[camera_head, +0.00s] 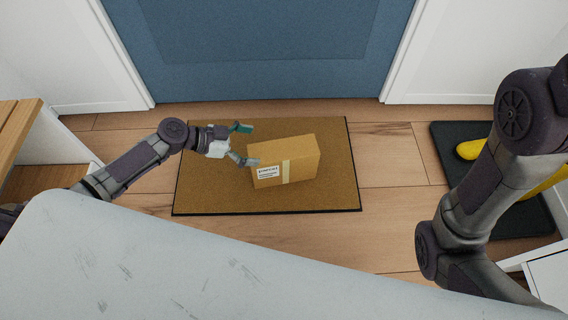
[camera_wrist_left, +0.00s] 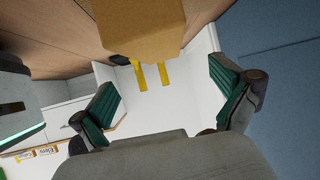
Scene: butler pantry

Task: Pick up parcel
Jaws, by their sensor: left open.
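The parcel (camera_head: 303,154), a brown cardboard box with a pale tape strip and a white label, sits on the brown doormat (camera_head: 215,195) in front of the blue door. My left gripper (camera_head: 247,145) is open at the parcel's left end, with one finger behind and one close to its front left edge. I cannot tell if that finger touches it. In the left wrist view the parcel (camera_wrist_left: 140,25) shows at the top, beyond the open fingers (camera_wrist_left: 163,76), with nothing between them. My right gripper is out of view; only my right arm shows.
The blue door (camera_head: 260,50) stands behind the mat. A dark tray (camera_head: 448,137) with yellow footwear (camera_head: 470,149) lies at the right, partly hidden by my right arm. A wooden-topped bench (camera_head: 15,130) is at the left. Wood floor between mat and tray is clear.

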